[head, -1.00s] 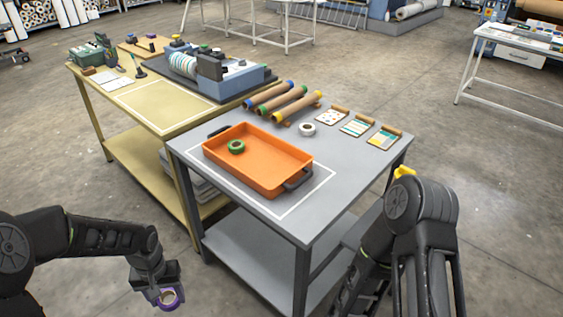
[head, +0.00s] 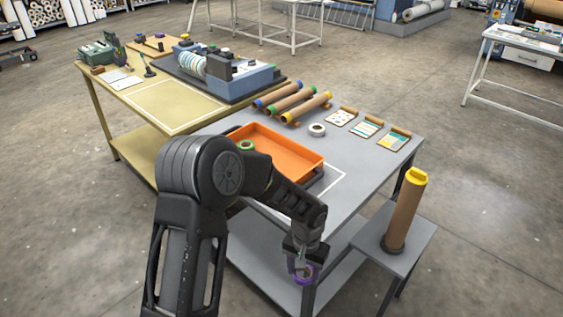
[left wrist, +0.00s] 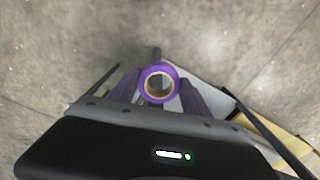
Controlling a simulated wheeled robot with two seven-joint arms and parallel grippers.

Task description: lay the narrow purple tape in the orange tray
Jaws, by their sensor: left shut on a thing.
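My left gripper (head: 302,268) is shut on the narrow purple tape (head: 304,281) in front of the grey table, below the height of its top in the head view. The tape, a purple ring with a tan core (left wrist: 160,67), sits between the fingertips in the left wrist view. The orange tray (head: 292,151) lies on the grey table, farther back and left of the gripper. A green tape roll (head: 246,145) is inside the tray. My left arm hides the tray's front left part. My right gripper is out of view.
A white tape roll (head: 317,130), cardboard tubes (head: 300,104) and several sample cards (head: 366,127) lie behind and right of the tray. A yellow-capped tube (head: 404,212) stands on a low side shelf (head: 410,244). A blue-grey machine (head: 238,80) sits on the yellow table.

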